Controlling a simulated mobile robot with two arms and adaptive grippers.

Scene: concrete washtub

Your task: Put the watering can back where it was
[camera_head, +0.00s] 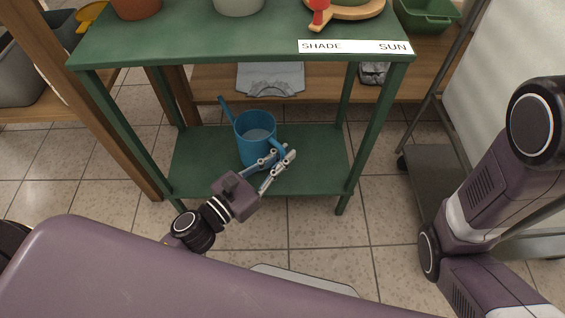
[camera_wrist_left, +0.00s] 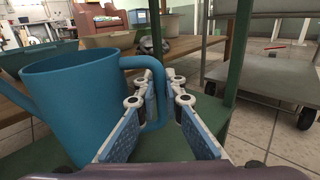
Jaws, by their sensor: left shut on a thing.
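The blue watering can (camera_head: 255,128) stands upright on the lower green shelf (camera_head: 318,158) of the green table, with its spout toward the left. It also shows large at the left of the left wrist view (camera_wrist_left: 75,100), with its handle on the right side. My left gripper (camera_head: 276,165) reaches low over the shelf's front edge and is shut on the can's handle. In the left wrist view the fingers (camera_wrist_left: 166,115) are on either side of the handle's lower part. The can appears to rest on the shelf. My right gripper is out of frame; only my right arm shows.
The table's green top (camera_head: 200,42) overhangs the lower shelf and carries pots and a white label (camera_head: 355,47) reading SHADE and SUN. Green legs stand at the shelf's corners. A grey metal cart (camera_head: 420,180) stands at the right. The shelf is clear on both sides of the can.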

